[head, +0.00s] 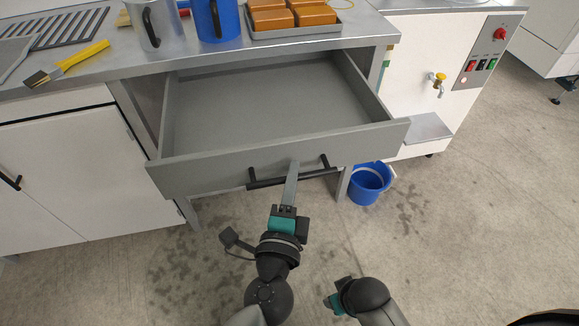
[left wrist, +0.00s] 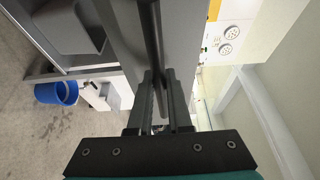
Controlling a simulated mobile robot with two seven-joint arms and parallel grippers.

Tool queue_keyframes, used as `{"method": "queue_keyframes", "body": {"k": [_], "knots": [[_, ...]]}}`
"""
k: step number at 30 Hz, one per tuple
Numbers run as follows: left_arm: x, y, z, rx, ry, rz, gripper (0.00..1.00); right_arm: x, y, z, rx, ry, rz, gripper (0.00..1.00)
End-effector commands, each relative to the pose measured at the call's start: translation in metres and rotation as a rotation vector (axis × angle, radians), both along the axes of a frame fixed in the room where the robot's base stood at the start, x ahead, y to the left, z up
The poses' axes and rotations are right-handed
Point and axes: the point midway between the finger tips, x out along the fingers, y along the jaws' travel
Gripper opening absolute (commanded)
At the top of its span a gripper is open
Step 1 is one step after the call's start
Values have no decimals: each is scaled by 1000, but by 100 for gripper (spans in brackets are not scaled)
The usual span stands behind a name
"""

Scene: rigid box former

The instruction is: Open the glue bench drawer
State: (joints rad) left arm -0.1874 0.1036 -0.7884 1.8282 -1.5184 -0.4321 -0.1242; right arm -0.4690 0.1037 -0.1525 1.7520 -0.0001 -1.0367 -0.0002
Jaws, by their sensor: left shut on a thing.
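The glue bench drawer (head: 265,102) is a grey, empty tray standing well out from under the bench top in the head view. Its front panel (head: 215,170) carries a black bar handle (head: 262,183). My left gripper (head: 291,172) is at the middle of the handle. In the left wrist view the black handle bar (left wrist: 150,45) runs between the fingers of the left gripper (left wrist: 160,100), which is shut on it. My right gripper (head: 334,300) is low in the head view, away from the drawer, over the floor; its fingertips do not show clearly.
A blue bucket (head: 367,184) stands on the floor right of the drawer. The floor in front is clear.

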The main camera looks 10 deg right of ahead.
Motion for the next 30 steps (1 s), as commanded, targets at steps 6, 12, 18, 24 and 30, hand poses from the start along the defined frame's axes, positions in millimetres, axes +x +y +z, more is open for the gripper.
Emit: {"method": "queue_keyframes", "body": {"k": [6,12,18,24,30], "knots": [[-6,0,0,0,0,2,0,1,0,2,-1,-2,0,59],[-5,0,0,0,0,3,0,1,0,2,-1,-2,0,59],[-5,0,0,0,0,3,33,1,0,2,0,-2,0,59],[-5,0,0,0,0,2,47,1,0,2,0,-2,0,59],[-5,0,0,0,0,1,47,1,0,2,0,-2,0,59]]}}
